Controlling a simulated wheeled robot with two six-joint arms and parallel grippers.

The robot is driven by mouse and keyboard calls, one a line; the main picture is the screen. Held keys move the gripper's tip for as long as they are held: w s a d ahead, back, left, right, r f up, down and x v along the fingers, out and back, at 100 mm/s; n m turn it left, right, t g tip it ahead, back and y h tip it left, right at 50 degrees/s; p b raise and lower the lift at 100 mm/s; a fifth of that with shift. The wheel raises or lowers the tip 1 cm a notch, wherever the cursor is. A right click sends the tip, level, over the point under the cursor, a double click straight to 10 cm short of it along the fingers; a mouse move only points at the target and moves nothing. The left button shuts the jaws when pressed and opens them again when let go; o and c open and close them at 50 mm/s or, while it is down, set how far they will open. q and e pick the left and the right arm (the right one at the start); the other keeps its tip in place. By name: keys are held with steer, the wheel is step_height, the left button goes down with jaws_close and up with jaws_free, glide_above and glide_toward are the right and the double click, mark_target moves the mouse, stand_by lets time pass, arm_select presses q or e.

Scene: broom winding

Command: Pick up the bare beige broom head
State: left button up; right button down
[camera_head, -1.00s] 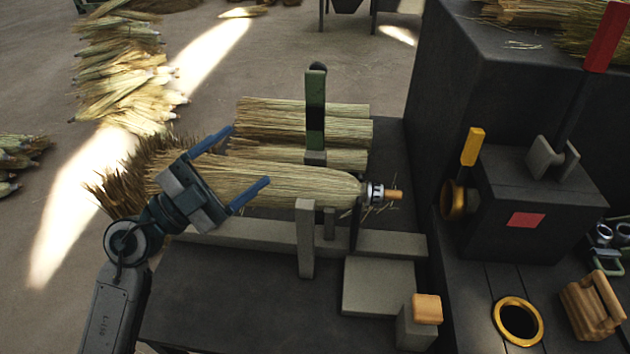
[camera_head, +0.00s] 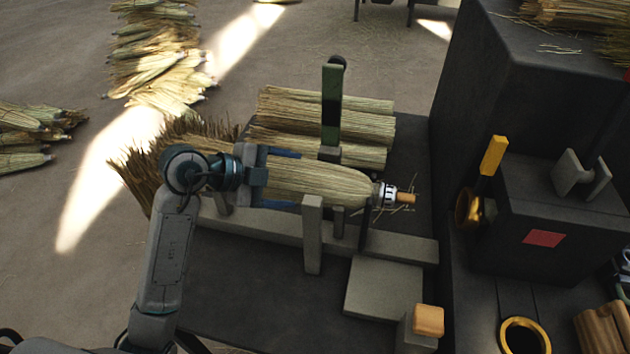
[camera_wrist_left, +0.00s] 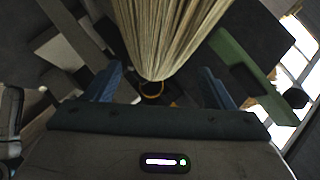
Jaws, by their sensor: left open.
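The bare beige broom head (camera_head: 330,185) lies sideways on the grey stand, its dark brown bristle ends at the left and a metal collar with an orange-brown tip (camera_head: 395,195) at the right. My left gripper (camera_head: 298,180) is open over its middle, one blue finger on its far side and one on its near side. I cannot tell whether they touch it. In the left wrist view the broom head (camera_wrist_left: 165,35) comes in from the top between the two blue fingers (camera_wrist_left: 162,88). My right gripper is not in view.
Straw bundles (camera_head: 350,120) lie behind the broom head near a green upright post (camera_head: 331,105). A grey upright (camera_head: 312,235) stands close in front. A dark machine with a yellow handle (camera_head: 493,156) stands at the right. More bundles (camera_head: 155,60) lie on the floor.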

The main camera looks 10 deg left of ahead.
mark_target(303, 182)
arm_select(q)
steer(key=shift+x, duration=0.95)
steer(key=shift+p+x, duration=0.35)
steer(key=shift+x, duration=1.85)
steer(key=shift+a+f, duration=0.1)
steer(key=shift+f, duration=0.1)
steer(key=c, duration=0.8)
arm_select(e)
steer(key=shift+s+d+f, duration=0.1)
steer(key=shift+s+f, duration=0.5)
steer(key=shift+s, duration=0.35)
